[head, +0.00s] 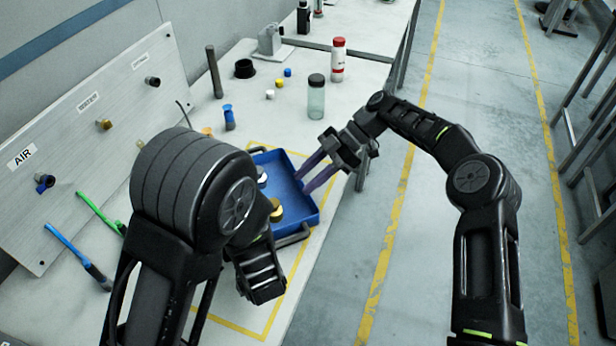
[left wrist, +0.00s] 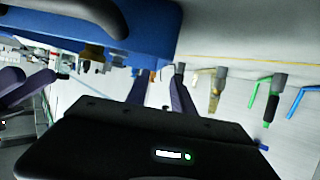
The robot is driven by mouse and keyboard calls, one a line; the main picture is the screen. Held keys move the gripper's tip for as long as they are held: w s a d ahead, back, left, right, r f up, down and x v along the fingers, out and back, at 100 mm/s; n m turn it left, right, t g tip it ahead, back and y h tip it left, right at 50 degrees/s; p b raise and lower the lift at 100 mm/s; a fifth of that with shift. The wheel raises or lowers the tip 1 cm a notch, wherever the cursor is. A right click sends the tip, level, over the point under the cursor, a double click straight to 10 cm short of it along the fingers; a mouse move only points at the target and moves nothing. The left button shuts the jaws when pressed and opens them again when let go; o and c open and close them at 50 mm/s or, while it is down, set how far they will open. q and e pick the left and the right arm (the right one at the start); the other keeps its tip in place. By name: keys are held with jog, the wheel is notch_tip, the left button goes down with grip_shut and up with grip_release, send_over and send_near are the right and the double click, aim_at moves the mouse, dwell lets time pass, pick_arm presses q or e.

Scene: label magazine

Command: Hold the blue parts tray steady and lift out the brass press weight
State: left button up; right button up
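The blue parts tray (head: 297,214) lies on the bench, partly hidden behind my left arm. A brass-coloured piece (head: 276,213), which looks like the press weight, is inside it, with a silvery piece (head: 262,178) farther back. My right gripper (head: 301,183) is open and empty, its fingers angled down over the tray's right side, apart from the brass piece. My left gripper's body shows low in front of the tray, its fingertips hidden there.
A clear jar (head: 316,98), a red-and-white bottle (head: 338,60) and small caps stand behind the tray. A sloped panel (head: 85,140) with hooks and a blue and a green tool (head: 98,212) are at left. The bench edge is right of the tray.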

dwell(0.3)
pick_arm(q)
jog(key=shift+x, duration=3.95)
jog(key=shift+s+a, duration=0.1)
grip_shut()
